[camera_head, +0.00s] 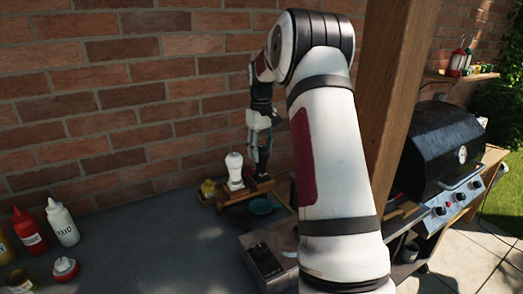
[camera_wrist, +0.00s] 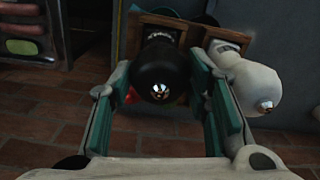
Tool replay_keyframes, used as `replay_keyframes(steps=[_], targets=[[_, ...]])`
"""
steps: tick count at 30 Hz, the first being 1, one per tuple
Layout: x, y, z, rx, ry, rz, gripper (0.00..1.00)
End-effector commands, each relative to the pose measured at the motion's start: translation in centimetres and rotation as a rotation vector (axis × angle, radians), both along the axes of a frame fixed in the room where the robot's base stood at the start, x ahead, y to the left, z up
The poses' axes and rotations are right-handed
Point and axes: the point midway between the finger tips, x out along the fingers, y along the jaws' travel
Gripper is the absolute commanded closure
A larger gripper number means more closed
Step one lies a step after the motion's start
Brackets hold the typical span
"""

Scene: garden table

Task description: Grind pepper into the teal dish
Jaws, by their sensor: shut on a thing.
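My gripper (camera_head: 262,160) points down at the wooden rack (camera_head: 232,195) near the brick wall. In the wrist view its teal-padded fingers (camera_wrist: 165,105) are shut on the black mill (camera_wrist: 160,68), which has a silver knob on top. The black mill appears to be at its place in the rack; whether its base is lifted is hidden. The white mill (camera_head: 235,172) stands upright beside it on the rack and also shows in the wrist view (camera_wrist: 255,85). The teal dish (camera_head: 261,206) lies on the table just in front of the rack, partly hidden by my arm.
A yellow jar (camera_head: 208,188) stands left of the rack. A grey metal box (camera_head: 268,262) is in front of the dish. Red (camera_head: 29,230) and white (camera_head: 62,222) squeeze bottles stand at the far left. The middle of the table is clear. A wooden post (camera_head: 393,95) rises at right.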

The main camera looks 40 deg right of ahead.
Motion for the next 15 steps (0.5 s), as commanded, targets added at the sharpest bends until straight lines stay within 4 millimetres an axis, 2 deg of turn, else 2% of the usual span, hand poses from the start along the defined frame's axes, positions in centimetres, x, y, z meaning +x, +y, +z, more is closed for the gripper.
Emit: replay_keyframes(steps=[8, 15], targets=[[-0.09, -0.01, 0.03, 0.0, 0.001, 0.089, 0.84], [-0.12, -0.02, 0.09, 0.0, 0.001, 0.272, 0.84]])
